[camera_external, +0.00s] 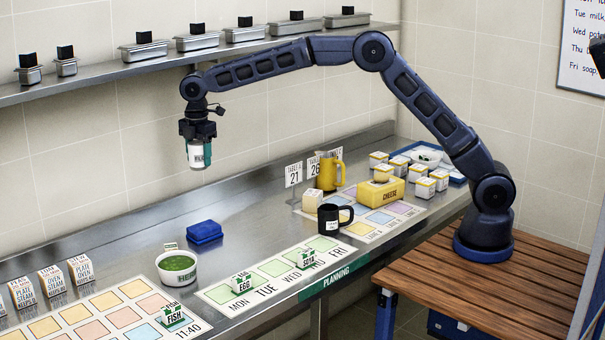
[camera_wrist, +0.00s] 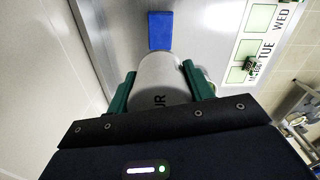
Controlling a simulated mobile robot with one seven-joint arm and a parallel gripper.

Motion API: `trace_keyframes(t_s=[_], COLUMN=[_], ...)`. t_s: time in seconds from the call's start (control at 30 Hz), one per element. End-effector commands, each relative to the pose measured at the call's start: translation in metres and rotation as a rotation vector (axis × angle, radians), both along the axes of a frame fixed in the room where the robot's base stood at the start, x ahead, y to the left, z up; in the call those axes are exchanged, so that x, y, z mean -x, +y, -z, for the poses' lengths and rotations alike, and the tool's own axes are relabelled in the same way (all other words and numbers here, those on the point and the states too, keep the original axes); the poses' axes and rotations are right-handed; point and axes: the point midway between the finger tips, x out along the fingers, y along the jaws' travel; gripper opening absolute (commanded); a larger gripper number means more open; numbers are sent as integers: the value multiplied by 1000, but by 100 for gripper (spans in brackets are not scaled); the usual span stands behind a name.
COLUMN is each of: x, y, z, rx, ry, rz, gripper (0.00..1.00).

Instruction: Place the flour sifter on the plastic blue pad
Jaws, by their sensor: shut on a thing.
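My gripper (camera_external: 198,143) is shut on the flour sifter (camera_external: 196,155), a pale cylinder with dark lettering on its side. It is held upright, well above the steel counter. In the wrist view the sifter (camera_wrist: 162,82) sits between the green fingers of my gripper (camera_wrist: 160,90). The blue pad (camera_external: 205,232) lies flat on the counter, lower than the sifter and slightly right of it in the external view. In the wrist view the pad (camera_wrist: 161,30) shows just beyond the sifter's top edge, apart from it. The pad's top looks bare.
A white bowl of green contents (camera_external: 177,270) stands left of and nearer than the pad. A black mug (camera_external: 329,219) and yellow pitcher (camera_external: 330,172) stand to the right. The planning board (camera_external: 275,272) lies in front. A shelf with steel pans (camera_external: 197,41) runs along the wall above.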

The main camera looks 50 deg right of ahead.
Motion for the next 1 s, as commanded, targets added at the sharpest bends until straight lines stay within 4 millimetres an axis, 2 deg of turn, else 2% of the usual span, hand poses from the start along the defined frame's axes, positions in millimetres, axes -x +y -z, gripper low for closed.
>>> trace_keyframes(t_s=[0.5,0.6,0.7,1.0], x=[1,1,0,0], y=[-1,-1,-1,-1], z=[111,128,141,160], rx=[4,2,1,1], ry=[3,2,1,1], rz=[0,-1,0,0], gripper=[25,25,25,25])
